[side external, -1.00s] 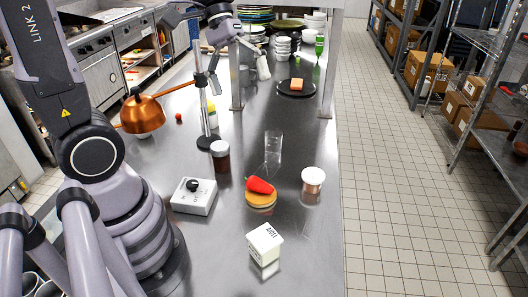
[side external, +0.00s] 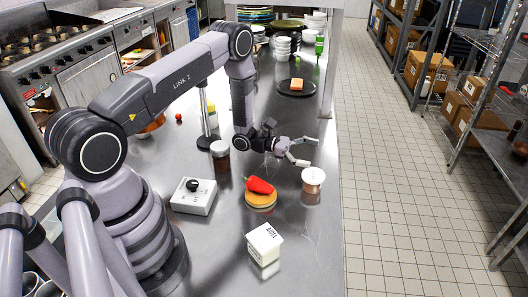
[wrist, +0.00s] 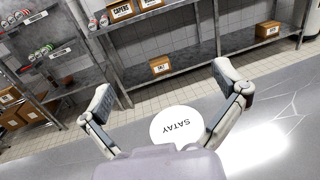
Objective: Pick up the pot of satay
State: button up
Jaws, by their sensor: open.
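The pot of satay is a small round pot with a white lid. In the wrist view its lid (wrist: 176,126), lettered SATAY, shows between my fingers, its lower edge hidden by my gripper's body. A white-lidded pot with reddish-brown contents (side external: 313,181) stands upright on the steel counter in the side view and appears to be the same one. My gripper (side external: 307,151) is open and empty, with its fingers spread just beyond and left of that pot in the side view. The fingers also show spread in the wrist view (wrist: 165,84). I see no contact with the pot.
A red pepper (side external: 260,185) lies on an orange-yellow round item (side external: 261,201) left of the pot. An aioli carton (side external: 264,243), a control box (side external: 193,196) and a dark jar (side external: 220,160) stand nearby. A dark plate (side external: 297,87) lies farther back. The counter's right edge is close.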

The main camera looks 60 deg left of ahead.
aim_at(320, 176)
notch_tip(320, 176, down, 7)
jog(key=shift+a+f, duration=0.1)
jog(key=shift+f+x, duration=0.2)
jog(key=shift+x, duration=0.85)
jog(key=shift+w+d, duration=0.25)
jog(key=shift+d, duration=0.15)
jog(key=c, duration=1.2)
